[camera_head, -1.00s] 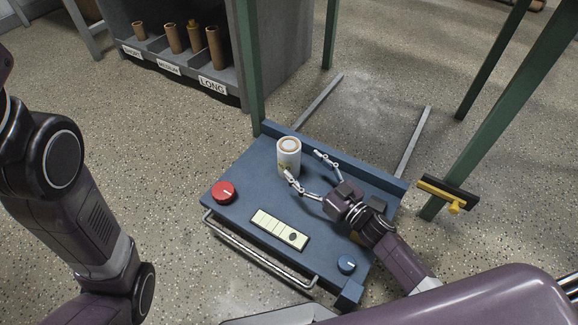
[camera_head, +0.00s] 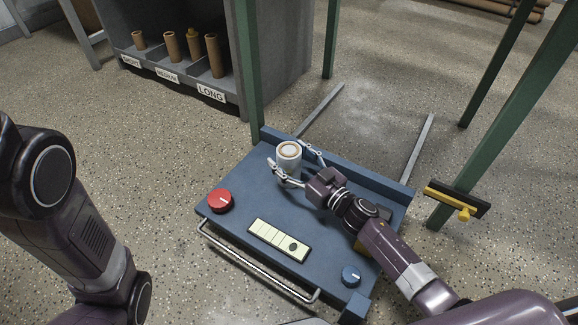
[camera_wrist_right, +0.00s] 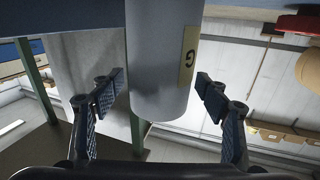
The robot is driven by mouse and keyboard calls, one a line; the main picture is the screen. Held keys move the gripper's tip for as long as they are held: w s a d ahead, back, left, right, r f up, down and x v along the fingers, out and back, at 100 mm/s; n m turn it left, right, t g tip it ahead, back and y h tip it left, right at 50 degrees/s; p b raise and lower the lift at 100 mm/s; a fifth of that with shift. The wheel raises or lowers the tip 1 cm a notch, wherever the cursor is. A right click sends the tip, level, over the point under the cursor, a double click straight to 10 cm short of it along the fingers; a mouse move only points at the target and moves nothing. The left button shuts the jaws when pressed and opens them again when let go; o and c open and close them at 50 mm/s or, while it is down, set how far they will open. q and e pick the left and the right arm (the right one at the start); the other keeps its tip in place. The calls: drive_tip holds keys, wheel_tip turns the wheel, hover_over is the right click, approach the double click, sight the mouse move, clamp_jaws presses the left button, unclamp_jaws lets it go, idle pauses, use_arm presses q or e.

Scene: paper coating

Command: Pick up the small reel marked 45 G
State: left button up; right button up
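The small white reel (camera_head: 289,158) stands upright on the blue machine top (camera_head: 236,183), near its back edge. In the right wrist view the reel (camera_wrist_right: 160,60) hangs from the top of the picture, with a yellowish label (camera_wrist_right: 188,58) showing a "G"; no number is readable. My right gripper (camera_head: 293,163) is open, with a finger on either side of the reel. In the wrist view the right gripper's pads (camera_wrist_right: 160,93) stand apart from the reel, with gaps on both sides. My left arm shows at the left, but its gripper is out of view.
The blue top carries a red knob (camera_head: 220,201), a pale button panel (camera_head: 279,239) and a blue knob (camera_head: 351,276). A metal rail (camera_head: 258,262) runs along its front. Green posts (camera_head: 247,70) rise behind it. A shelf (camera_head: 215,88) with brown tubes stands at the back left.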

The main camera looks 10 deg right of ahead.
drive_tip(key=c, duration=1.2)
drive_tip(key=shift+c, duration=0.2)
